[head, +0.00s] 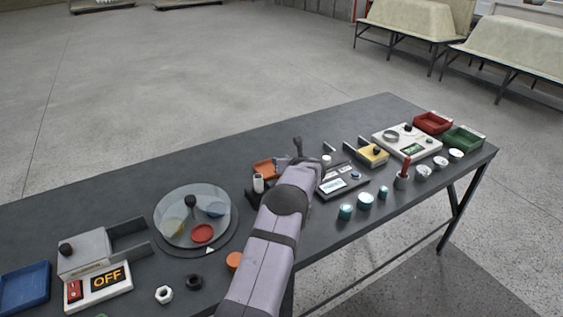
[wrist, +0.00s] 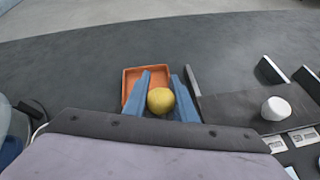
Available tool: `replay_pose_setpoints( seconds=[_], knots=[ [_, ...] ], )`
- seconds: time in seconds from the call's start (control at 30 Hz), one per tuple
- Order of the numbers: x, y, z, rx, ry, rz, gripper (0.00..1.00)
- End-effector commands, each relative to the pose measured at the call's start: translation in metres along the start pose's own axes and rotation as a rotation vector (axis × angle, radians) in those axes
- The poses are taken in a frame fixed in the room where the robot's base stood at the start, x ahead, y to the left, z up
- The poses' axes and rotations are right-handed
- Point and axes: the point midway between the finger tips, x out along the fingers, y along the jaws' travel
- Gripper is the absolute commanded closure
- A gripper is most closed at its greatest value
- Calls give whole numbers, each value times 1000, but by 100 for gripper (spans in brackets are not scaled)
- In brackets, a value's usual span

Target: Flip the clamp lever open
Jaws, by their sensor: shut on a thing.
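My gripper (wrist: 160,80) shows in the wrist view as two blue fingers, one on each side of a round yellow ball (wrist: 160,101). It is shut on this ball. What lies under the ball is hidden by the ball and my gripper body, so I cannot tell whether it is the knob of the clamp lever. No other clamp lever can be made out clearly. An orange tray (wrist: 132,78) lies just beyond the fingers; it also shows in the head view (head: 263,168). In the head view my arm hides the fingers and the ball.
To the right are a dark panel with a display (head: 332,186), a yellow box (head: 372,155) and a white device (head: 420,150). A round turntable (head: 178,240) and an OFF switch box (head: 88,292) stand left. The back left of the table is clear.

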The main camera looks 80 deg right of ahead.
Motion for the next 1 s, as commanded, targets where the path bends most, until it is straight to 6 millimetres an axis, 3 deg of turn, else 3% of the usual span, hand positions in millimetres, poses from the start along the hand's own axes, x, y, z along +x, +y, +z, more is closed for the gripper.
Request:
replay_pose_setpoints(
  seconds=[0.03, 0.47, 0.5, 0.53, 1.0],
  knots=[
    [4, -2, -19, 9, 26, -1, 100],
    [4, -2, -19, 10, 26, -2, 100],
    [4, -2, -19, 10, 27, -2, 66],
    [4, -2, -19, 10, 26, -2, 59],
    [-3, -1, -11, 7, 15, 0, 57]
  ],
)
